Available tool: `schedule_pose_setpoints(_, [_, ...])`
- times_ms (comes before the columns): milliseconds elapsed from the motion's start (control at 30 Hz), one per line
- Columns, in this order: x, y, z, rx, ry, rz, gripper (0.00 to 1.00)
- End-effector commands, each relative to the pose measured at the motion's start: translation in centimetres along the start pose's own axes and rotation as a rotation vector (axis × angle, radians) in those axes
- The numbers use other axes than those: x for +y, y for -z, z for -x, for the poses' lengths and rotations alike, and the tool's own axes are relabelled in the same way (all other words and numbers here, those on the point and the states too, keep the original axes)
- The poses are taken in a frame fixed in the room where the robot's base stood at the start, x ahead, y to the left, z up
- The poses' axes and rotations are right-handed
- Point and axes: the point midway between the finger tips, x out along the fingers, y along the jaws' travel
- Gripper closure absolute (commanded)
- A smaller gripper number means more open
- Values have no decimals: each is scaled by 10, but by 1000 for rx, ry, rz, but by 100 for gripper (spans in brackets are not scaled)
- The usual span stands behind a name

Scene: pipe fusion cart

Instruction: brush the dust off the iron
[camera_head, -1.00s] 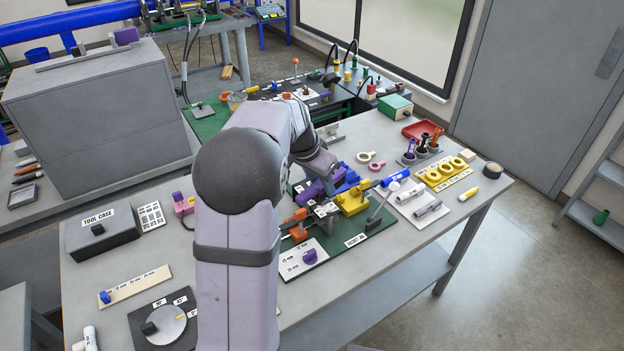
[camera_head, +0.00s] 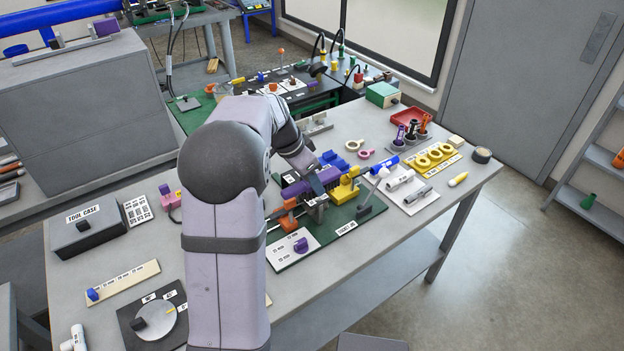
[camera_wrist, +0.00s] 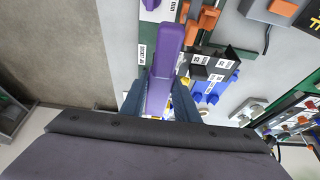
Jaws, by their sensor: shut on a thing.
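My gripper (camera_wrist: 160,100) is shut on a long purple piece (camera_wrist: 168,50), which looks like the handle of a brush; no bristles show. In the head view the purple piece (camera_head: 297,188) lies over the dark green jig board (camera_head: 370,210), and my gripper (camera_head: 318,192) is just above the board's middle. A small grey block (camera_head: 317,210) stands below the fingers. I cannot tell for certain which part is the iron, and no dust can be made out. My arm hides part of the board's left side.
Orange clamps (camera_head: 289,222), a yellow block (camera_head: 346,188) and blue blocks (camera_head: 331,160) stand close around my gripper. A white plate with a purple knob (camera_head: 300,245) lies in front. Yellow rings (camera_head: 434,156) are at right. The table's front right is clear.

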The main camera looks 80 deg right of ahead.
Motion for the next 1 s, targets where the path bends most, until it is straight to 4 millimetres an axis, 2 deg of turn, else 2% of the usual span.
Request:
schedule_pose_setpoints(33, [0, -3, -8, 0, 0, 0, 90])
schedule_pose_setpoints(533, [0, -21, -54, -1, -1, 1, 90])
schedule_pose_setpoints(567, [0, -14, -48, 1, 1, -2, 93])
schedule_pose_setpoints(1000, [0, 22, -67, -1, -2, 0, 93])
